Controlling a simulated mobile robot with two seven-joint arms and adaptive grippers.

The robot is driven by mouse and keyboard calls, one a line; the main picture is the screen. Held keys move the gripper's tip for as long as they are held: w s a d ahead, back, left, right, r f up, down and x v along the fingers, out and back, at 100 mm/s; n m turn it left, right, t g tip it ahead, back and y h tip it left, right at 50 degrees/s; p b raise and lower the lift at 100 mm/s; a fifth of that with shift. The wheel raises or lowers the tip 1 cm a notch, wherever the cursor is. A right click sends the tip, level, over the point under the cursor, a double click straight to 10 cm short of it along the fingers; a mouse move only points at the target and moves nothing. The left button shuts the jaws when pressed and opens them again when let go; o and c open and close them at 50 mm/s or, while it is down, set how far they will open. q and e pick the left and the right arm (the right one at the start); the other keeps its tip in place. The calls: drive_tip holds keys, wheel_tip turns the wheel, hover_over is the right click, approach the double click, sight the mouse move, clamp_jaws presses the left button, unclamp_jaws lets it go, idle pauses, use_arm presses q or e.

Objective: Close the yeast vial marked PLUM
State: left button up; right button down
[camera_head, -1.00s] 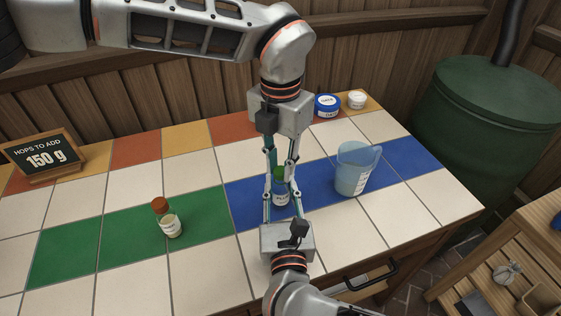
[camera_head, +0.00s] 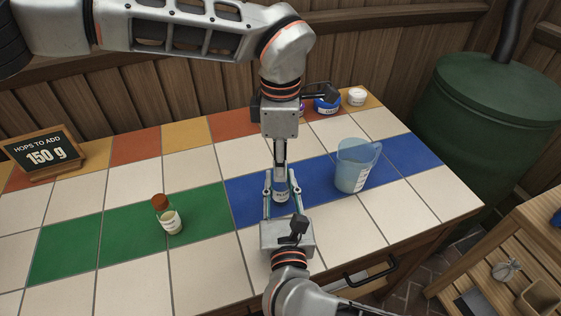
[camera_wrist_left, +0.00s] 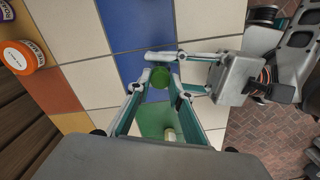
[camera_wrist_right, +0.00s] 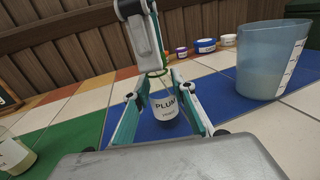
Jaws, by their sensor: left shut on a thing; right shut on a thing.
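The vial marked PLUM (camera_wrist_right: 165,106) stands upright over the blue tiles; in the head view its pale label (camera_head: 281,194) shows between the right gripper's fingers. My right gripper (camera_head: 281,187) is shut on the vial's body from the front. A green cap (camera_wrist_left: 160,76) sits at the top of the vial. My left gripper (camera_wrist_left: 160,84) points straight down and is shut on this cap. In the head view the left fingers hide most of the cap. I cannot tell how tightly the cap sits on the neck.
A blue measuring jug (camera_head: 354,170) stands close to the right of the vial. A second vial (camera_head: 169,220) with an orange-brown cap stands on the green tiles. A blue tub (camera_head: 327,104), a white tub (camera_head: 357,97) and a chalkboard (camera_head: 42,152) are at the back.

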use_arm(q)
drive_tip(key=m, duration=1.2)
drive_tip(key=shift+m, duration=0.4)
drive_tip(key=m, duration=1.1)
drive_tip(key=o, duration=0.7)
drive_tip(key=shift+c, duration=0.2)
